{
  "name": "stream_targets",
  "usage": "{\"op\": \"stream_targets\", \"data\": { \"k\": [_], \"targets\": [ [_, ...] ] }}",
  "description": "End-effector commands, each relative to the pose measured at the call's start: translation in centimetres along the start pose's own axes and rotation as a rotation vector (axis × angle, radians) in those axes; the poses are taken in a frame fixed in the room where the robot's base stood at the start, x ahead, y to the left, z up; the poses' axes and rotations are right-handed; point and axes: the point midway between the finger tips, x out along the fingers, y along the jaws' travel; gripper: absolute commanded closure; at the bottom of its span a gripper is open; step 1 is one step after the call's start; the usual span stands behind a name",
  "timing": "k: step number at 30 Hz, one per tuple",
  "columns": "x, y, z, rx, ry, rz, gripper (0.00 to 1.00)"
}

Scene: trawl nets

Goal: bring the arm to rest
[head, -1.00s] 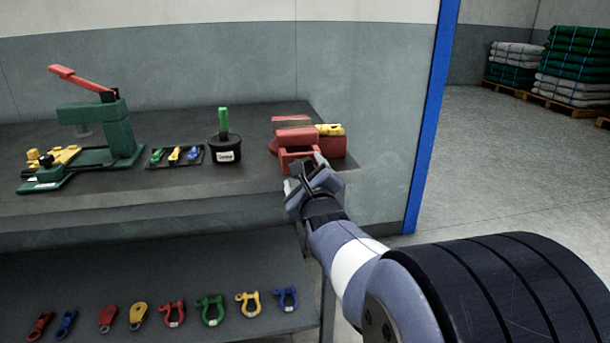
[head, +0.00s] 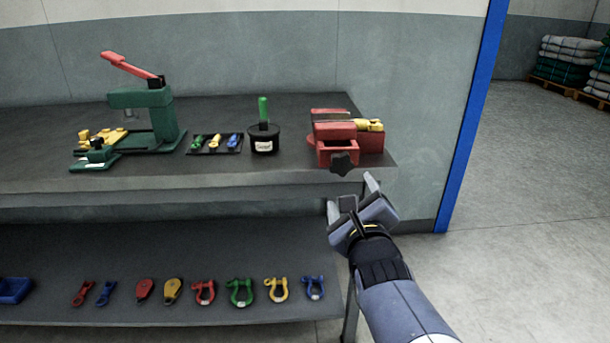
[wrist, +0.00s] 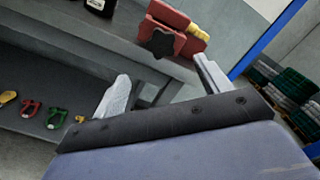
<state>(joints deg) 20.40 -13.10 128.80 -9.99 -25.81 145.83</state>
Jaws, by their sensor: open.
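My gripper (head: 351,194) is open and empty in the head view. It hangs in the air in front of the bench's right end, below and in front of the red vise (head: 335,152). In the wrist view the two fingers of my gripper (wrist: 163,88) stand wide apart with nothing between them. The red vise (wrist: 172,17) shows beyond them with its dark star knob facing me. A yellow piece (head: 369,125) lies at the vise's right side.
The bench top (head: 60,155) bears a green lever press (head: 150,115), a tray of small coloured parts (head: 214,144) and a black pot (head: 264,142). The lower shelf (head: 180,312) holds several shackles and blocks. Open floor (head: 530,190) lies right of the blue post (head: 470,130).

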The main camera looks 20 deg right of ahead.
Motion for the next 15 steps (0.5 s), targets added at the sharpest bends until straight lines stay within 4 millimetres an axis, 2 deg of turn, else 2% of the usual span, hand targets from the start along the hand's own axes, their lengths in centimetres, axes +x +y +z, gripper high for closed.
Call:
{"op": "stream_targets", "data": {
  "k": [8,15],
  "targets": [
    [0.1,0.0,0.0,0.000,0.000,0.000,0.28],
    [2.1,0.1,-0.1,-0.001,0.000,0.001,0.28]
  ]
}}
